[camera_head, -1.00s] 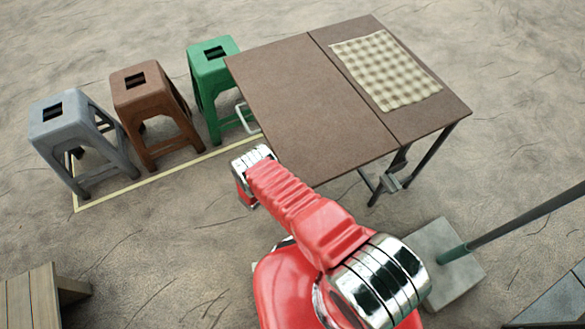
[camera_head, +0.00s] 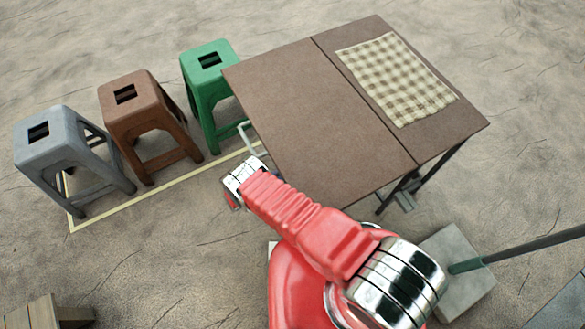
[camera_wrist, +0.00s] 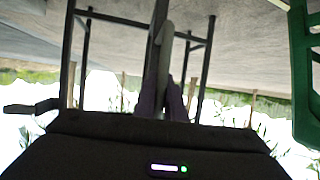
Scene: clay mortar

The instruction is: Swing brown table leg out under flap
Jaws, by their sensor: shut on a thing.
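The brown table (camera_head: 300,120) stands in the middle of the head view, its flap level on the left. In the wrist view, which looks upside down, a grey upright bar (camera_wrist: 157,45), apparently the table leg, runs between the fingers of my gripper (camera_wrist: 166,85). My gripper is shut on it. In the head view the jaws are hidden beneath the flap's near left edge, beyond my red arm. A pale bent bar (camera_head: 243,132) shows just outside the flap's left edge; I cannot tell what it belongs to. Dark framework legs (camera_wrist: 208,65) stand behind the held bar.
Green (camera_head: 205,85), brown (camera_head: 140,115) and grey (camera_head: 65,150) stools stand in a row left of the table, beside a yellow floor line (camera_head: 150,195). The green one is close to the flap. A checked cloth (camera_head: 395,80) lies on the tabletop. A concrete block with a pole (camera_head: 450,275) stands lower right.

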